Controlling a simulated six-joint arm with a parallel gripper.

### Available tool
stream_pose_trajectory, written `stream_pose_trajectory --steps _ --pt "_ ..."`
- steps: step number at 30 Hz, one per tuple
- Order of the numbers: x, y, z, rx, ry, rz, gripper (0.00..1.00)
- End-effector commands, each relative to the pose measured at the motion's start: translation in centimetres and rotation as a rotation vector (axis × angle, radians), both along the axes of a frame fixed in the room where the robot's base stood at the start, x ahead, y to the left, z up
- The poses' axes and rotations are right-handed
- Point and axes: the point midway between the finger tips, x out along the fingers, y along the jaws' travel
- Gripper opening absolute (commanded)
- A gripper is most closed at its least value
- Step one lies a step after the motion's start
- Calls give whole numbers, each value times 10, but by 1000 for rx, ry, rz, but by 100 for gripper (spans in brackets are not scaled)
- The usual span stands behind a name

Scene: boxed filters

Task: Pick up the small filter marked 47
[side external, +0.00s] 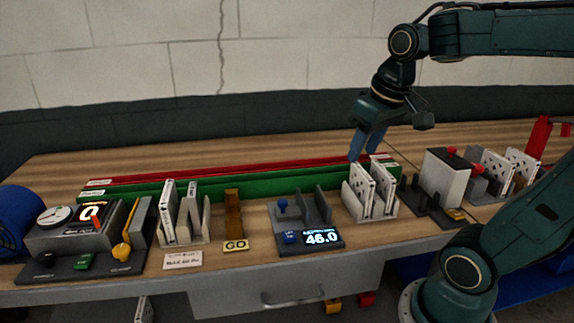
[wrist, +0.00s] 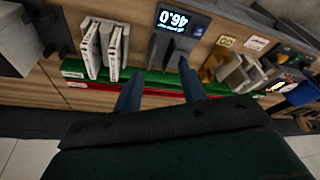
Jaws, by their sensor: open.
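My gripper (side external: 363,150) is open and empty, above the back of the bench, behind a rack of white filters. In the wrist view its two blue fingers (wrist: 160,82) are spread, with nothing between them. Two white filters with dark holes, a left one (side external: 360,187) and a right one (side external: 382,181), stand upright in that rack. They show edge-on in the wrist view, as one filter (wrist: 90,52) and another filter (wrist: 114,48), to the left of the fingers. More filters stand in a left rack (side external: 168,210) and a right rack (side external: 492,170). I cannot read a 47 on any filter.
A grey cradle with a display (side external: 322,237) reading 46.0 stands left of the middle rack. A brown block (side external: 233,208) stands behind a GO label (side external: 235,246). Green (side external: 130,187) and red (side external: 250,167) strips run behind. A dial device (side external: 75,225) is far left; the bench behind the strips is clear.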

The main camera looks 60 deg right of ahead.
Motion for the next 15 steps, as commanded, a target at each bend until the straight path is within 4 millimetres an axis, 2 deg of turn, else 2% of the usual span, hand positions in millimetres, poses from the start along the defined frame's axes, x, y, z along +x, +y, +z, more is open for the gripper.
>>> stream_pose_trajectory --steps 1,7,15 --pt "6 -15 0 8 24 -44 41" --pt "18 -68 0 44 107 -188 41" --pt "17 -147 -11 112 206 -372 41"
